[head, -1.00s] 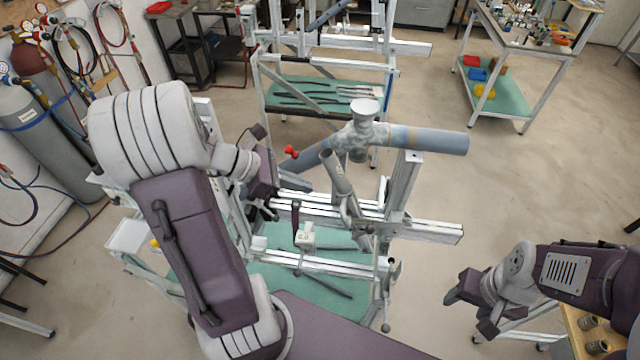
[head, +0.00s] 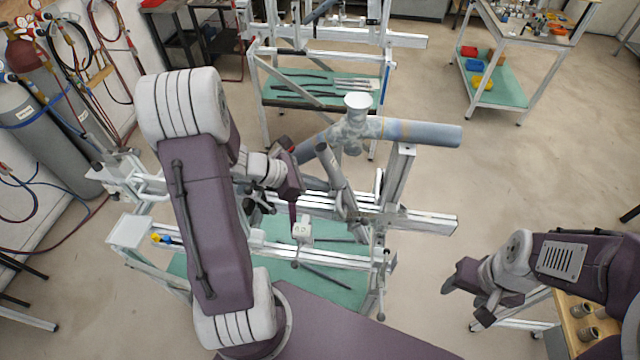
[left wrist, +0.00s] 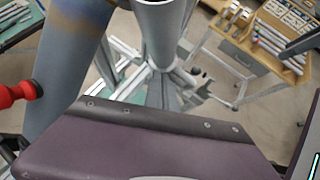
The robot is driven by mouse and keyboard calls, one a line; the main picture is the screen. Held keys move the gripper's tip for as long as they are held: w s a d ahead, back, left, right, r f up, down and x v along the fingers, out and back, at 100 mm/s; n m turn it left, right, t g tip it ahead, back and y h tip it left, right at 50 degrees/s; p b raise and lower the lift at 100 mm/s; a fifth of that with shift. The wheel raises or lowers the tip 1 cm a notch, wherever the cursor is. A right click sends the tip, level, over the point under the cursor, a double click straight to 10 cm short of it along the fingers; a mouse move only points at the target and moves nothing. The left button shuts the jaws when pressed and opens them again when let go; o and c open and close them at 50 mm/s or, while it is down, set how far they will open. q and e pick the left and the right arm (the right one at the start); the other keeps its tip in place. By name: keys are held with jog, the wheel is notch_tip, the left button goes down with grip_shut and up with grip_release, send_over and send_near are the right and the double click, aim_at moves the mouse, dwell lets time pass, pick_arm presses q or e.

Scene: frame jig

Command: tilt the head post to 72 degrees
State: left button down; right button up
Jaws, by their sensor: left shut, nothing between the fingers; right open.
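The jig carries a blue-grey tube (head: 415,132) with a pale joint, and a grey tilted tube (head: 333,168) stands in front of it. I cannot tell for sure which part is the head post, nor read its angle. In the left wrist view the red knob (left wrist: 16,94) is at the left edge, with the blue-grey tube (left wrist: 68,50) and an open tube end (left wrist: 160,35) close by. My right gripper (head: 468,297) is open and empty, away from the jig.
Gas cylinders (head: 45,140) stand at the left. A trolley (head: 500,80) is at the back right. The floor right of the jig is clear.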

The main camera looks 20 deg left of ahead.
dwell(0.3)
pick_arm(q)
jog(key=shift+w+d+r, duration=0.1)
jog(key=shift+w+d, duration=0.15)
jog(key=shift+d, duration=0.2)
